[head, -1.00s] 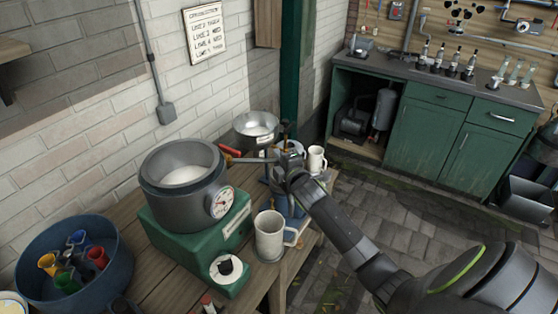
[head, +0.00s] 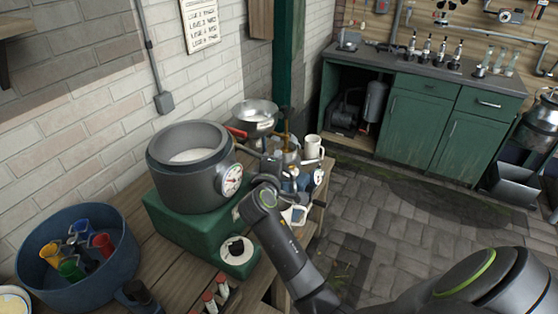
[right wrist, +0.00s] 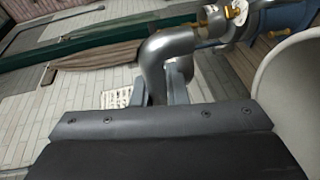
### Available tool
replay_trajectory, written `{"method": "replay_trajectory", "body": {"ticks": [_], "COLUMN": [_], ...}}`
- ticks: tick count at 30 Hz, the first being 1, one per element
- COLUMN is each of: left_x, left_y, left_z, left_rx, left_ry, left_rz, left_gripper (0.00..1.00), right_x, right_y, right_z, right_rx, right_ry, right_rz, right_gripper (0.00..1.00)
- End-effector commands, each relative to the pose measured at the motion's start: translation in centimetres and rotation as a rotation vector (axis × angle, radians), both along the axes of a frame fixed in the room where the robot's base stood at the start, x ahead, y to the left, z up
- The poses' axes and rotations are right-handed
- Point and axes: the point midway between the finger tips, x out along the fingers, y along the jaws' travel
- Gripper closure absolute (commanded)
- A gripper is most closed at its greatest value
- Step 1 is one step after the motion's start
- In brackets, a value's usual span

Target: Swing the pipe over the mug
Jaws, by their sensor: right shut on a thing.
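The grey pipe (head: 250,150) runs from beside the grey pot (head: 190,175), near a red-handled valve (head: 237,132). My right gripper (head: 271,165) is shut on the pipe's outer part. In the right wrist view, the bent silver pipe (right wrist: 170,48) runs down between my gripper's fingers (right wrist: 160,88). The near mug (head: 297,215) stands on the bench just below and right of the gripper, mostly hidden by my arm. A large pale rounded rim, perhaps a mug (right wrist: 290,88), shows at the right of the wrist view. I cannot tell whether the pipe's mouth is over the mug. My left gripper is not in view.
Another white mug (head: 312,147) stands farther back, near a steel bowl (head: 255,116). The green base (head: 190,222) carries the pot. A blue tub (head: 95,285) with coloured cups is at left, and red-capped vials (head: 212,300) are in front. Paved floor at right is clear.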

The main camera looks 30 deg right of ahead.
Motion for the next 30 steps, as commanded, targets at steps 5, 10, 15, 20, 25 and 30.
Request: {"method": "replay_trajectory", "body": {"ticks": [5,10,15,20,25,30], "left_x": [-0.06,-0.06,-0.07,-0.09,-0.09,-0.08], "left_y": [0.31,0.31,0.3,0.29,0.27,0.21], "left_z": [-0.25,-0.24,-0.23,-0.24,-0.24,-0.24], "left_rx": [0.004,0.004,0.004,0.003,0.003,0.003], "left_ry": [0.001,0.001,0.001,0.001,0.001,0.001], "left_rz": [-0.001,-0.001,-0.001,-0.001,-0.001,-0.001], "left_gripper": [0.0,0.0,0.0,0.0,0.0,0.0], "right_x": [-0.15,-0.18,-0.18,-0.17,-0.17,-0.17], "right_y": [0.3,0.32,0.3,0.31,0.33,0.34], "right_z": [0.06,0.13,0.14,0.13,0.09,0.07], "right_rx": [-0.002,-0.003,-0.003,-0.003,-0.003,-0.001], "right_ry": [-0.001,-0.001,-0.001,-0.001,0.0,0.0], "right_rz": [-0.027,-0.032,-0.031,-0.03,-0.03,-0.029], "right_gripper": [1.0,1.0,1.0,0.72,0.65,0.65]}}
